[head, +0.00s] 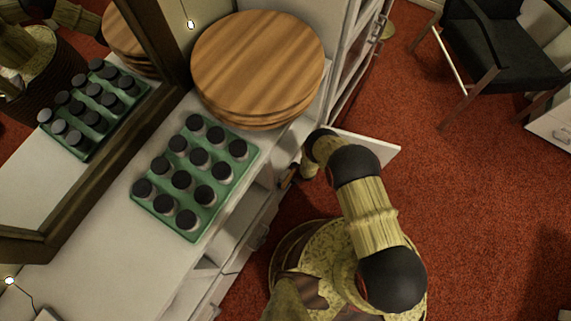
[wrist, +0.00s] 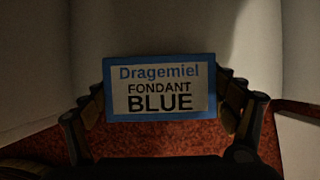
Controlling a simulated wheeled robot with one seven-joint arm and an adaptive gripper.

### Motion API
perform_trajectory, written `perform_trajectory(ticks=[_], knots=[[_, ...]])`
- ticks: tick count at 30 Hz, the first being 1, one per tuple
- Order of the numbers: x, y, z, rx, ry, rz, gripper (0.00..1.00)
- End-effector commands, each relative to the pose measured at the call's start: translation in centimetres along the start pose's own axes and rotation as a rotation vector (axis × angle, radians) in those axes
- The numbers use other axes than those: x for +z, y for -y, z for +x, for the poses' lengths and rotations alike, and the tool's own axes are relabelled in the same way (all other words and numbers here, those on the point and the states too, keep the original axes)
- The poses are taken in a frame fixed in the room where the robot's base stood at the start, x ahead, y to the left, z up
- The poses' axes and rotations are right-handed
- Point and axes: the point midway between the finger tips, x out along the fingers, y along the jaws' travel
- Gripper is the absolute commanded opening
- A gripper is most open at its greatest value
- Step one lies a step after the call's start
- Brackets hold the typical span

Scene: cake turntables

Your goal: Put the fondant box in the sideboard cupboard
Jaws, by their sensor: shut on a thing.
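The fondant box (wrist: 160,88) is blue-edged with a pale label reading "Dragemiel FONDANT BLUE". In the wrist view it sits between the two fingers of my gripper (wrist: 162,78), which is shut on it. Pale panels surround the box on both sides and beyond it. In the head view my gripper (head: 290,177) is low at the front of the white sideboard (head: 95,265), beside an open white door (head: 368,147). The box cannot be made out there, and the cupboard inside is largely hidden.
On the sideboard top stand a stack of round wooden boards (head: 258,60) and a green tray (head: 150,213) of dark-capped jars. A dark-framed mirror (head: 70,205) stands behind. A black chair (head: 500,45) is at upper right. Red carpet (head: 480,220) is clear on the right.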

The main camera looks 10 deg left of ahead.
Motion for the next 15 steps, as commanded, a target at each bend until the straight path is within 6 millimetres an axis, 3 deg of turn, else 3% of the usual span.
perform_trajectory(ticks=[1, 3, 15], knots=[[-0.56, 0.00, 1.24, 0.000, 0.000, 0.000, 0.53], [-0.32, 0.11, 1.67, -0.001, 0.002, -0.001, 0.53], [-0.29, 0.07, 1.78, -0.001, 0.001, 0.000, 0.53]])
